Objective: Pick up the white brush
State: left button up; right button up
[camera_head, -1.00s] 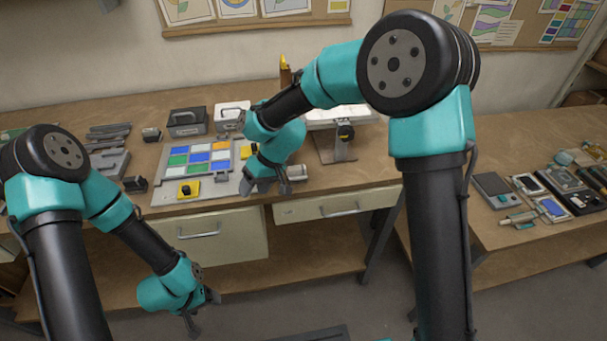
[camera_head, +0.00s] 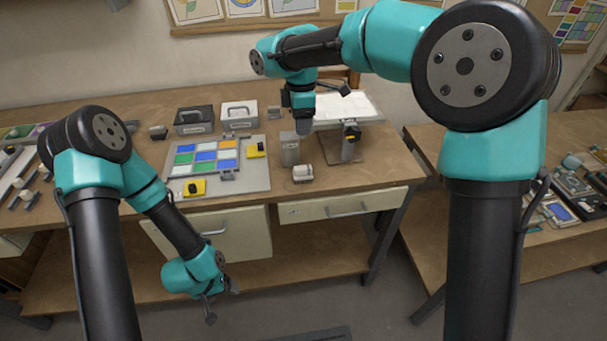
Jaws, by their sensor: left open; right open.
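I cannot make out the white brush for certain. Several long pale tools (camera_head: 20,178) lie on the bench at the far left, partly behind my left arm, too small to identify. A small white-topped block (camera_head: 302,173) stands near the bench's front edge. My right gripper (camera_head: 303,124) points down above the bench, close to a grey upright box (camera_head: 290,149). It looks empty, and its fingers are hard to separate. My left gripper (camera_head: 222,302) is open and empty, hanging low in front of the bench drawers.
A grey board with coloured glass squares (camera_head: 246,181) lies mid-bench, with yellow-and-black blocks on it. Black and white handled boxes (camera_head: 240,117) stand behind it. A stand with a black and yellow top (camera_head: 351,140) is to the right. A side table (camera_head: 440,160) holds several tools.

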send_over(303, 168)
jog(key=f, duration=1.2)
jog(key=shift+a, duration=0.2)
jog(key=shift+w+d+f, duration=0.15)
jog(key=shift+f, duration=2.5)
jog(key=c, duration=1)
